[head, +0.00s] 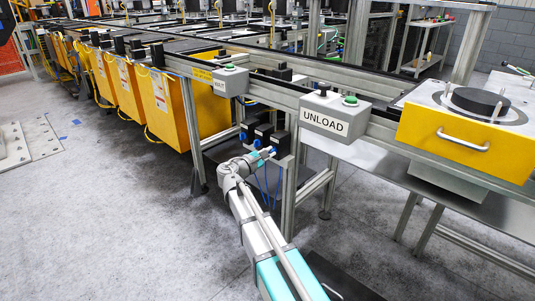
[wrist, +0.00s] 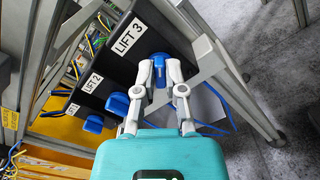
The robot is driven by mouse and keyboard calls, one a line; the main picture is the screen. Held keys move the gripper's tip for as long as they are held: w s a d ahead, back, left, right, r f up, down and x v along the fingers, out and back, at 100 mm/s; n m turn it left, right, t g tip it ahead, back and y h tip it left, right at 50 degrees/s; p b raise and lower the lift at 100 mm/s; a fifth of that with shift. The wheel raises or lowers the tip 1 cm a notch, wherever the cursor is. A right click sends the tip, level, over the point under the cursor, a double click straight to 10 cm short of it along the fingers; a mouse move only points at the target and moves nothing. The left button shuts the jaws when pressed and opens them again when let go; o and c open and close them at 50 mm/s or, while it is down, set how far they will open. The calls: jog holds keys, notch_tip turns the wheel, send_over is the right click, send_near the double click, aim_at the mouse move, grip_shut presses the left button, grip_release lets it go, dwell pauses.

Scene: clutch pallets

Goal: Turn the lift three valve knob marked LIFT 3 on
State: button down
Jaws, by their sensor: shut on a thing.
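The LIFT 3 valve is a black box (wrist: 140,50) with a white LIFT 3 label (wrist: 128,38) in the wrist view. Its blue knob (wrist: 160,70) lies between the two fingers of my gripper (wrist: 162,86), which is shut on it. The fingers hide the sides of the knob. In the head view my gripper (head: 268,153) is at the row of black valve boxes under the conveyor frame, and the knob there is too small to read clearly.
The LIFT 2 box (wrist: 90,85) with its blue knob (wrist: 117,103) sits close beside. Another blue knob (wrist: 94,123) lies further left. Aluminium frame posts (head: 290,175) stand close by. The UNLOAD box (head: 333,117) is above right. Open grey floor (head: 130,230) lies to the left.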

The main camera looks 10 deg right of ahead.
jog(key=m, duration=0.9)
jog(key=shift+s+d+f+m, duration=0.25)
jog(key=shift+d+f+m, duration=0.05)
dwell(0.3)
jog(key=c, duration=0.7)
grip_release()
jog(key=shift+a, duration=0.1)
jog(key=shift+a, duration=0.1)
jog(key=v, duration=1.1)
jog(key=shift+s+a, duration=0.2)
jog(key=shift+a, duration=0.1)
